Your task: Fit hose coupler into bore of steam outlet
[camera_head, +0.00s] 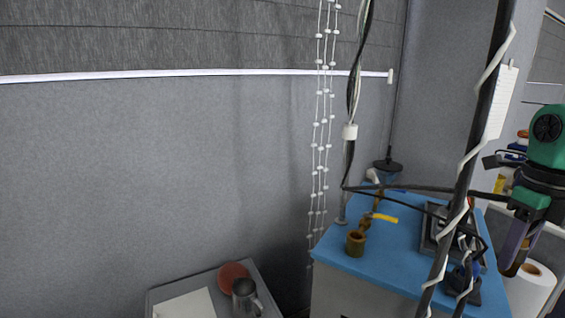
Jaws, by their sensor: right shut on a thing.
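The steam outlet looks to be the brass fitting (356,243) on the blue-topped cabinet, with its round open mouth facing up. A brass pipe with a yellow valve handle (383,218) runs behind it. My right gripper (517,246) is at the right edge, to the right of the cabinet and well apart from the outlet. It points down and is shut on a slim dark piece with a brownish lower end (512,268), apparently the hose coupler. The fingers hide most of it. My left gripper is not in view.
The blue cabinet top (395,262) also carries dark equipment (462,280) at its right. A dark pole with a white spiral cord (464,190) and a black cable cross in front. A white roll (530,288) stands below my right gripper. A lower table holds a metal mug (244,296).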

